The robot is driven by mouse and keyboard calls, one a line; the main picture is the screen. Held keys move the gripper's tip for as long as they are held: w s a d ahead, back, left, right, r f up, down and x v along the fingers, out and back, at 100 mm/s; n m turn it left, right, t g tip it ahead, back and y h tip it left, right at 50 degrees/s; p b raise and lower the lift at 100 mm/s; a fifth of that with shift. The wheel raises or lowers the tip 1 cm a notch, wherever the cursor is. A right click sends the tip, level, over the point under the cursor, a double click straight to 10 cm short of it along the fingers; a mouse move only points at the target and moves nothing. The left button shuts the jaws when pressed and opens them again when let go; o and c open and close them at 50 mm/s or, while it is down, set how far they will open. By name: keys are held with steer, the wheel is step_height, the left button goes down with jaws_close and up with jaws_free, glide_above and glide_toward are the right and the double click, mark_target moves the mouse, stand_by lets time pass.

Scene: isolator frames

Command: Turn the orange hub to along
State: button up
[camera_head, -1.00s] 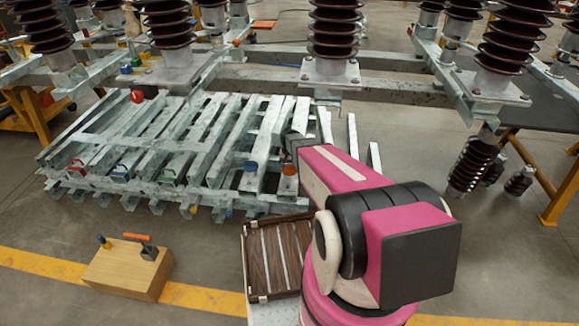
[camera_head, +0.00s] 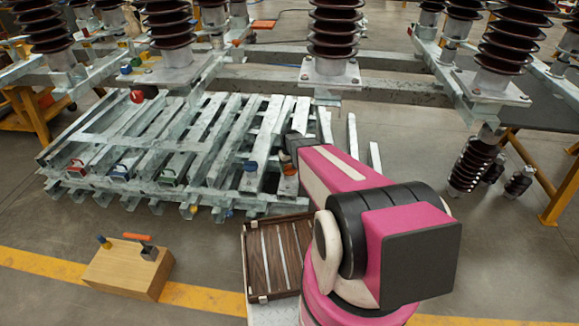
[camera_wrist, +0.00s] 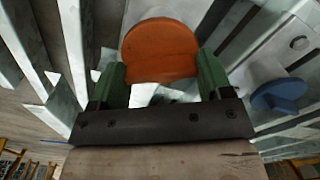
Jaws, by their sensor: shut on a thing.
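The orange hub (camera_wrist: 160,52) shows in the wrist view as a round disc at the top middle, in front of a pale metal mount. My gripper (camera_wrist: 160,82) has its two green fingers on either side of the hub's lower part, shut on it. In the head view the orange hub (camera_head: 288,170) is a small patch at the front right of the grey steel stack, mostly hidden by my gripper and arm. How the hub is turned is hard to tell.
A blue hub (camera_wrist: 281,97) sits close on the right in the wrist view; in the head view it is left of the orange one (camera_head: 250,166). Grey steel beams (camera_head: 150,140) surround the spot. A wooden block (camera_head: 125,272) and a brown case (camera_head: 277,255) lie in front.

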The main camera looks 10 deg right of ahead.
steer(key=n, duration=0.5)
steer(key=shift+n, duration=0.3)
steer(key=n, duration=0.5)
steer(key=shift+n, duration=0.3)
steer(key=o, duration=0.9)
steer(key=shift+r, duration=0.1)
step_height(320, 180, up, 11)
steer(key=shift+f, duration=0.15)
